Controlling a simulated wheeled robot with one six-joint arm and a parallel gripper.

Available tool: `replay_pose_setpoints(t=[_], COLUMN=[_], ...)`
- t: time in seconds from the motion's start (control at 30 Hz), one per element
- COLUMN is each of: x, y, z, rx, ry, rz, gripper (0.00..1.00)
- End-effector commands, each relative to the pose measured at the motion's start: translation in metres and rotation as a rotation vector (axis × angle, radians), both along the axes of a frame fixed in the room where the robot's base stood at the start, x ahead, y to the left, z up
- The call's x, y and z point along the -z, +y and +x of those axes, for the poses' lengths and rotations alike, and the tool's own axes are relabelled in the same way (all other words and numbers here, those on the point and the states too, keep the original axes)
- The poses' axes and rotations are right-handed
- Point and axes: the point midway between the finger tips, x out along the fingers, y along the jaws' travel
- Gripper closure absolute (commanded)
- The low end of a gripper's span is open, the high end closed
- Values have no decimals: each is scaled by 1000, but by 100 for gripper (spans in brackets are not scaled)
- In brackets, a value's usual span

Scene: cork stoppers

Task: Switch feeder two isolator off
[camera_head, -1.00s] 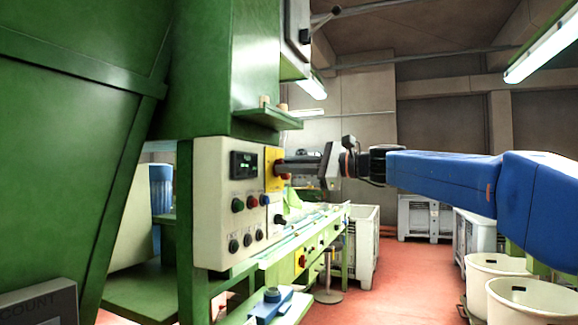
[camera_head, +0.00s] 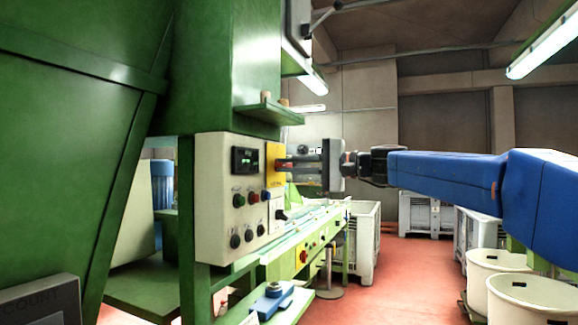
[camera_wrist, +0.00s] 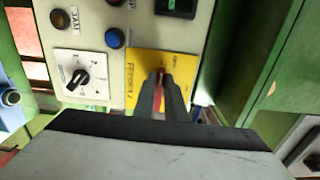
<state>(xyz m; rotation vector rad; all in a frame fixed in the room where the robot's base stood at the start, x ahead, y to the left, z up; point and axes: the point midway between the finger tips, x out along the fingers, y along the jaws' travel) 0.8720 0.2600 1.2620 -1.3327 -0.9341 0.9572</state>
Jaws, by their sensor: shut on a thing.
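The feeder two isolator is a yellow plate (camera_head: 273,180) with a red handle, on the right edge of the cream control panel (camera_head: 213,185). In the wrist view the yellow plate (camera_wrist: 138,66) carries dark lettering that seems to read "FEEDER 2". My gripper (camera_head: 283,164) reaches in from the right, level with the plate. In the wrist view my gripper (camera_wrist: 161,82) has its fingers shut on the red handle (camera_wrist: 161,74). The fingers hide most of the handle, so I cannot read its position.
A white plate with a black rotary switch (camera_wrist: 73,77) sits beside the yellow plate. A blue button (camera_wrist: 114,38) and a dark display (camera_head: 244,160) are close by. A green shelf (camera_head: 270,113) juts out above. Pale bins (camera_head: 366,240) stand behind on the red floor.

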Motion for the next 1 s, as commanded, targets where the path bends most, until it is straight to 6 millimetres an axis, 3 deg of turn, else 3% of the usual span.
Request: replay_pose_setpoints(t=[0.6,0.63,0.7,1.0], x=[3,3,2,1], y=[0,0,0,-1], z=[0,0,0,0], rx=[-2,-2,-2,-1], ry=[-38,-38,-37,-37], rz=[-17,-17,-16,-15], gripper=[100,84,70,70])
